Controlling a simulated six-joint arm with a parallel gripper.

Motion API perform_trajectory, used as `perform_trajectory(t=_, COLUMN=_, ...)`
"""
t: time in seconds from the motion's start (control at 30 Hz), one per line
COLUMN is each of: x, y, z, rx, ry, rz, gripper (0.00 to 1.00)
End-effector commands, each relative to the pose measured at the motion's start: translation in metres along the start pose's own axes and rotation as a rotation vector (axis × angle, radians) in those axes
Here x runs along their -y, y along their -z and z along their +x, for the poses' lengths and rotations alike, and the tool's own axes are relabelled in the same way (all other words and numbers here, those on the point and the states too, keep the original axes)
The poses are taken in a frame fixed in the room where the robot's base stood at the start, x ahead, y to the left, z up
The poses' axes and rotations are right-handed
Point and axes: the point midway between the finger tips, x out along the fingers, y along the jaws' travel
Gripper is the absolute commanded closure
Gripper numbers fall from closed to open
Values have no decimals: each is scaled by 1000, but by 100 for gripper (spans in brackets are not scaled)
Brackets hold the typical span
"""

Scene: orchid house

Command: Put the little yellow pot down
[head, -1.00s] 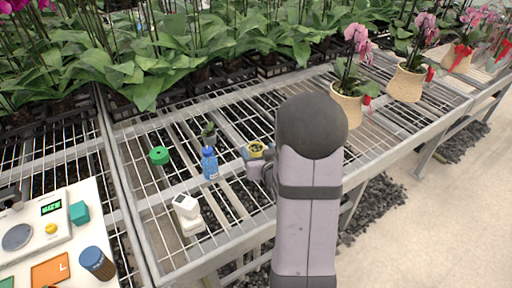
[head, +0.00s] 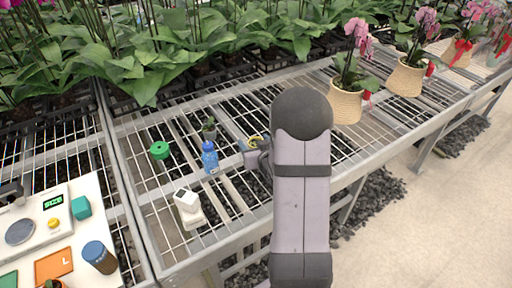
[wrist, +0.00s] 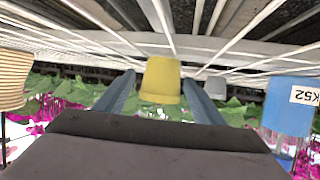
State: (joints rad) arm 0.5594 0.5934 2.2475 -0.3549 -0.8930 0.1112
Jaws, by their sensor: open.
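The little yellow pot (wrist: 160,80) stands on the wire bench top, seen upside down in the wrist view. In the head view its yellow rim (head: 255,139) shows just beyond my gripper (head: 254,152), which partly hides it. In the wrist view my gripper (wrist: 159,84) is open, with one finger on each side of the pot. A narrow gap seems to show beside each finger.
A blue bottle (head: 209,157) stands close to the left of the gripper. Wicker-potted orchids (head: 346,104) stand at right; dense plants fill the back.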

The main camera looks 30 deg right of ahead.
Motion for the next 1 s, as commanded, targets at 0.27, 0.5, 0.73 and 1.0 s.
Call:
perform_trajectory(t=0.27, x=0, y=0, z=24, rx=1, ry=0, rz=0, gripper=37)
perform_trajectory(t=0.5, x=0, y=0, z=24, rx=1, ry=0, rz=1, gripper=37)
perform_trajectory(t=0.73, x=0, y=0, z=24, rx=0, ry=0, rz=0, gripper=82)
perform_trajectory(t=1.0, x=0, y=1, z=24, rx=-1, ry=0, rz=0, gripper=86)
